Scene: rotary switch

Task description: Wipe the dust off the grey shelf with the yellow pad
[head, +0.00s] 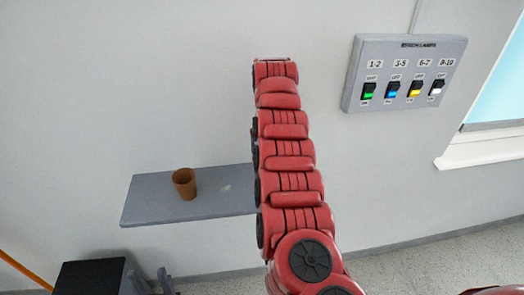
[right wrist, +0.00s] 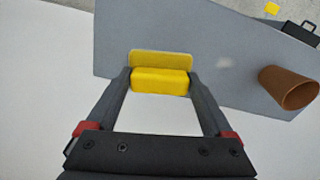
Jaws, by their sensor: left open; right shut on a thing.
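The grey shelf (head: 150,205) is fixed to the wall, and its right part is hidden behind my red right arm in the head view. A pale dust smudge (head: 226,188) lies on it; it also shows in the right wrist view (right wrist: 223,62). In the right wrist view my right gripper (right wrist: 160,82) is shut on the yellow pad (right wrist: 160,60), which overlaps the shelf (right wrist: 180,30) to the left of the smudge. I cannot tell whether the pad touches the shelf.
A brown cup (head: 184,184) stands on the shelf close to the smudge; it also shows in the right wrist view (right wrist: 289,88). A panel with several switches (head: 404,75) hangs on the wall at upper right. An orange stick (head: 25,271) shows at lower left.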

